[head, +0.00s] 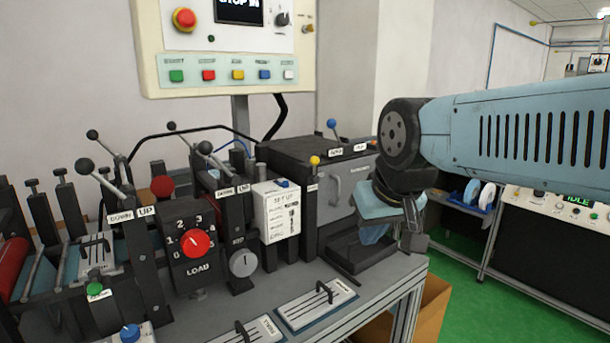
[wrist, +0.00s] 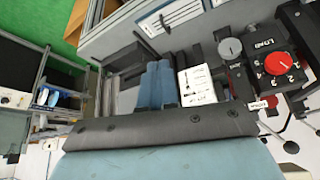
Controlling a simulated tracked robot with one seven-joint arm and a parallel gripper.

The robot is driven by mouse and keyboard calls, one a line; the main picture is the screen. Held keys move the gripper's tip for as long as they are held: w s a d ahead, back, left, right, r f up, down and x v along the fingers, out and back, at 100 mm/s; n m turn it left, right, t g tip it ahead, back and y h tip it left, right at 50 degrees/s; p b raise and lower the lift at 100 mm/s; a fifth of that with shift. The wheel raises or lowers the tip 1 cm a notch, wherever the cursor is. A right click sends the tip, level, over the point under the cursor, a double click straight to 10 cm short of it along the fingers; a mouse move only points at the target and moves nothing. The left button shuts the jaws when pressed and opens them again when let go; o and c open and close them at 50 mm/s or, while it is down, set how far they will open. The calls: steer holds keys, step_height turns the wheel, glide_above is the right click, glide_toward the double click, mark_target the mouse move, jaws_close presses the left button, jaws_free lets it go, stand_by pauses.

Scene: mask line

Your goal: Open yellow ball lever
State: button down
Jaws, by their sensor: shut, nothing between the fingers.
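The yellow ball lever (head: 315,161) stands nearly upright, its small yellow ball on a short stalk above a dark post beside the white "SETUP" card. My gripper (head: 374,236) is to the right of the lever and lower than its ball, apart from it, in front of the dark box-shaped unit. Its blue fingers are together with nothing between them. In the wrist view the two blue fingers (wrist: 158,84) lie side by side near the white card. I cannot make out the yellow ball in the wrist view.
A blue ball lever (head: 331,124) stands behind, on the dark unit (head: 345,190) with a handle. The white card (head: 277,211), the LOAD dial box (head: 192,245) and several black ball levers are to the left. A control panel (head: 230,50) hangs above.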

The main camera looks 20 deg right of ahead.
steer(key=w+d+r+y, duration=0.1)
steer(key=w+d+r, duration=0.2)
steer(key=w, duration=0.6)
steer(key=w+d+r+y, duration=0.2)
steer(key=w+d+r, duration=0.2)
steer(key=w, duration=0.5)
steer(key=w+d+r+m+y, duration=0.1)
steer(key=w+d+r, duration=0.3)
steer(key=w, duration=0.5)
step_height(320, 180, up, 3)
steer(key=shift+d+f, duration=0.15)
steer(key=w+a+f, duration=0.5)
steer(key=a+f, duration=0.2)
steer(key=f, duration=0.2)
steer(key=shift+w+a+y, duration=0.15)
steer(key=shift+a+y, duration=0.15)
